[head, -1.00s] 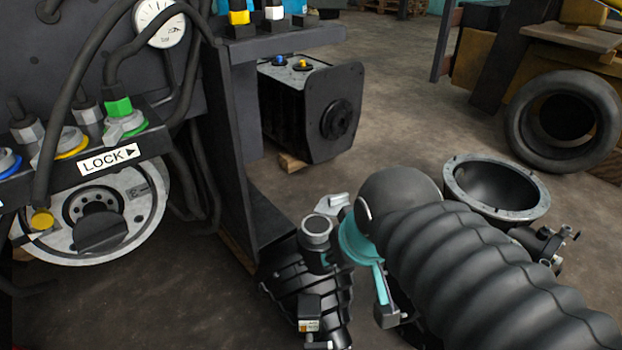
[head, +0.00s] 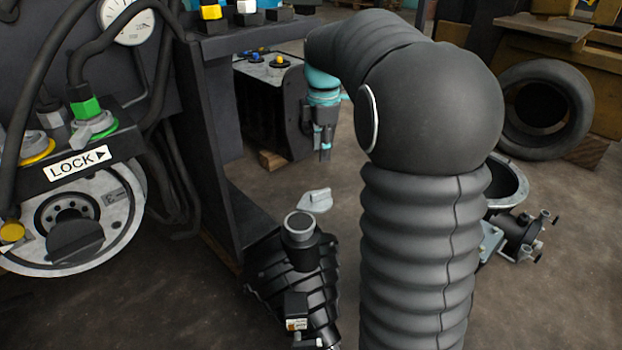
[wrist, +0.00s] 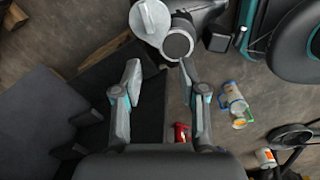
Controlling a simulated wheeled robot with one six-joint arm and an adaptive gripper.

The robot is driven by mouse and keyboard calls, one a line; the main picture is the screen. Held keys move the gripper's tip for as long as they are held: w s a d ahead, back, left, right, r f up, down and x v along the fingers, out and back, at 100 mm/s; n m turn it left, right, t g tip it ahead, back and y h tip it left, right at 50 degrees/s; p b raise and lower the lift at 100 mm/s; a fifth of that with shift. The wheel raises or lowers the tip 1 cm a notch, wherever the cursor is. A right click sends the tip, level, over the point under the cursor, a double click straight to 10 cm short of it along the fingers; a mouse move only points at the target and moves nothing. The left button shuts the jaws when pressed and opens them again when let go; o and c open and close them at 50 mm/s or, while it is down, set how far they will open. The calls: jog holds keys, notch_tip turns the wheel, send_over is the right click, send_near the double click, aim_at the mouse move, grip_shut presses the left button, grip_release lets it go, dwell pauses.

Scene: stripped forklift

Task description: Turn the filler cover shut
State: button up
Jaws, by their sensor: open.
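The filler cover (head: 316,200) is a pale grey lid with a raised grip bar. It is swung aside behind the filler neck (head: 300,227), whose round grey-rimmed mouth is uncovered. In the wrist view the cover (wrist: 150,20) is a round disc at the top, overlapping the edge of the dark mouth (wrist: 178,44). My gripper (head: 325,155) hangs fingers down, above the cover in the head picture. In the wrist view my gripper (wrist: 161,70) is open and empty. Its fingers point towards the cover and mouth, and no contact shows.
A dark upright frame plate (head: 205,130) stands left of the filler neck. A black box unit (head: 268,100) sits on the floor behind. A bell-shaped housing (head: 508,180) and a tyre (head: 543,110) lie to the right. Small bottles (wrist: 233,100) show in the wrist view.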

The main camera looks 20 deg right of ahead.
aim_at(323, 190)
jog(key=w+f+n+b, duration=0.1)
jog(key=f, duration=0.4)
jog(key=w+d+f+b, duration=0.1)
jog(key=f, duration=0.5)
jog(key=w+d+f+n+b, duration=0.1)
jog(key=f, duration=0.4)
jog(key=shift+w+d+f+n+g, duration=0.2)
jog(key=shift+w+n+g, duration=0.1)
jog(key=shift+g, duration=0.1)
grip_shut()
